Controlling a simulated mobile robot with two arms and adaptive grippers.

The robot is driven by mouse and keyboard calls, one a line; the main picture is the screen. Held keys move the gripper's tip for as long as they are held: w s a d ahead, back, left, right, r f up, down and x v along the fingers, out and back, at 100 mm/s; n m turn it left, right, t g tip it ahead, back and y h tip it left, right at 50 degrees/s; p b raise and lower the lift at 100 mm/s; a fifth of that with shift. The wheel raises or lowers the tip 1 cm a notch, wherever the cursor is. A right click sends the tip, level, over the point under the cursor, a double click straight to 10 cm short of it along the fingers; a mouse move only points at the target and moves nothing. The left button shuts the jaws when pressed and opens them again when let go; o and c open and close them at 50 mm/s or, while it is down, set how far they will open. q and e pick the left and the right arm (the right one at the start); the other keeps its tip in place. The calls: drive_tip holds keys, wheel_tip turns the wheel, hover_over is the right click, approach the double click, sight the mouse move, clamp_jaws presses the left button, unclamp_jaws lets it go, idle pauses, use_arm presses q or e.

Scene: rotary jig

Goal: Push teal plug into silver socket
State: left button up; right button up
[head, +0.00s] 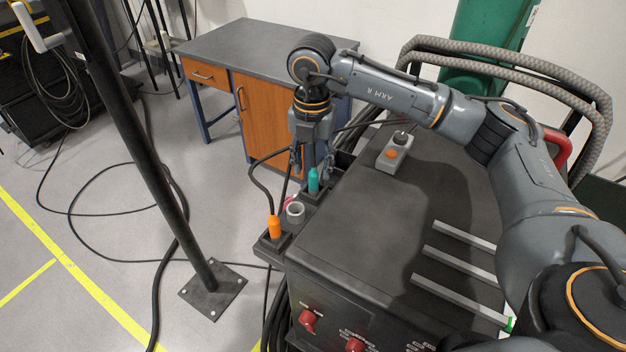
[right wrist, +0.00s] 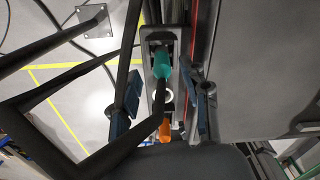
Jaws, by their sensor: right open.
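The teal plug (head: 313,181) stands upright in the narrow tray along the edge of the dark machine. It also shows in the right wrist view (right wrist: 162,63), with a dark cable running from it. The silver socket (head: 295,210) is a pale ring in the same tray, nearer the camera, and shows as a ring in the right wrist view (right wrist: 167,96). My right gripper (head: 312,166) points down above the teal plug, open and empty, its two fingers apart on either side of the tray in the right wrist view (right wrist: 162,103). My left gripper is out of view.
A grey box with an orange button (head: 394,153) sits on the machine top (head: 350,215). A black post (head: 150,160) stands left; loose cables hang by the tray.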

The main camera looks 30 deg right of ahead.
sight(314, 171)
wheel_tip(314, 171, down, 2)
drive_tip(key=shift+s+d+f+p, duration=0.1)
drive_tip(key=shift+d+f+p, duration=0.05)
drive_tip(key=shift+f+p, duration=0.15)
drive_tip(key=shift+f, duration=0.4)
clamp_jaws()
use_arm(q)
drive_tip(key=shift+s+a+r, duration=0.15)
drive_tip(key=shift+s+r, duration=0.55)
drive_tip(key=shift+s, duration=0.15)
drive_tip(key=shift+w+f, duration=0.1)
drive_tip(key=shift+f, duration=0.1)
